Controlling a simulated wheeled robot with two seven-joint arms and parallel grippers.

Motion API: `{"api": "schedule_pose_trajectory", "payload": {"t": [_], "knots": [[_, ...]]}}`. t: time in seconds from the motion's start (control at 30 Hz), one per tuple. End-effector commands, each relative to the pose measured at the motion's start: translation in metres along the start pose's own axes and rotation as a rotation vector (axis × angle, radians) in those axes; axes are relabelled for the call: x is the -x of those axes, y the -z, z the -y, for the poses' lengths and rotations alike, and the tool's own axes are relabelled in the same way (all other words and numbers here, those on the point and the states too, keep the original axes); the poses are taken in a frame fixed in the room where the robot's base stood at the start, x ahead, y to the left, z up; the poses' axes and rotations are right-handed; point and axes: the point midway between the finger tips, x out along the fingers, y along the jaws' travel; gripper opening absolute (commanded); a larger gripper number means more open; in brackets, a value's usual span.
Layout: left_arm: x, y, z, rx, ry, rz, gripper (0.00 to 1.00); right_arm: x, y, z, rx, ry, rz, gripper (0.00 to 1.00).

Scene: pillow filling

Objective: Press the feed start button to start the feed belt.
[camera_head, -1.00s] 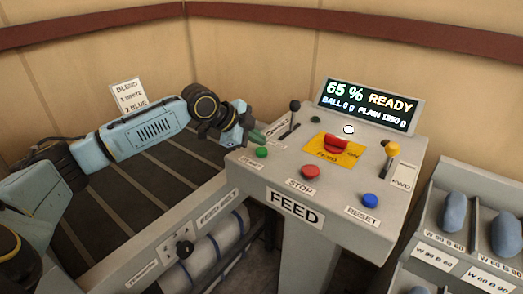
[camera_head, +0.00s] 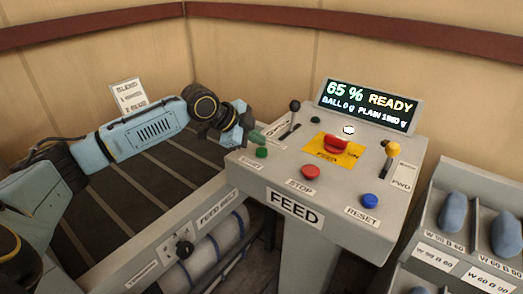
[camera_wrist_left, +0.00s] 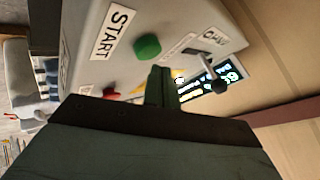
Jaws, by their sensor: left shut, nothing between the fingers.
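The green start button (camera_head: 262,152) is at the left front of the grey feed panel (camera_head: 277,168). In the left wrist view the green button (camera_wrist_left: 147,46) sits beside the START label (camera_wrist_left: 113,33). My left gripper (camera_head: 252,135) is shut and empty, just behind and above the button at the panel's left edge. In the left wrist view its closed fingertips (camera_wrist_left: 160,72) are close to the button, with a small gap in the picture. The feed belt (camera_head: 150,190) lies under my left arm. My right gripper is not in view.
The panel also carries a red stop button (camera_head: 310,172), a blue reset button (camera_head: 369,200), a red switch on yellow (camera_head: 335,144), a black lever (camera_head: 294,108) and a yellow lever (camera_head: 391,150). The display (camera_head: 367,105) reads 65 % READY. Bins with blue-grey pillows (camera_head: 453,212) stand right.

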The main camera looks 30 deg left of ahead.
Motion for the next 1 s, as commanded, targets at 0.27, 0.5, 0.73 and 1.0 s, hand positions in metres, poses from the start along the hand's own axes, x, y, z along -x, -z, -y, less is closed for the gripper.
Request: {"api": "schedule_pose_trajectory", "payload": {"t": [0.27, 0.5, 0.73, 1.0], "knots": [[0.0000, 0.0000, 0.0000, 0.000, 0.000, 0.000, 0.00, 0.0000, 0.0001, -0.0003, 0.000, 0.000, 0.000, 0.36], [-0.0003, -0.0003, -0.0003, 0.000, 0.000, 0.000, 0.00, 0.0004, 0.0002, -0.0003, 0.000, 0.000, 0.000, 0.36], [-0.0050, -0.0038, -0.0040, 0.000, -0.001, 0.001, 0.00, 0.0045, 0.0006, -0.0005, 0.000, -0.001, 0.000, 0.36], [-0.0061, -0.0044, -0.0044, 0.000, 0.000, 0.000, 0.00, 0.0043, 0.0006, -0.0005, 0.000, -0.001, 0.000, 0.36]]}}
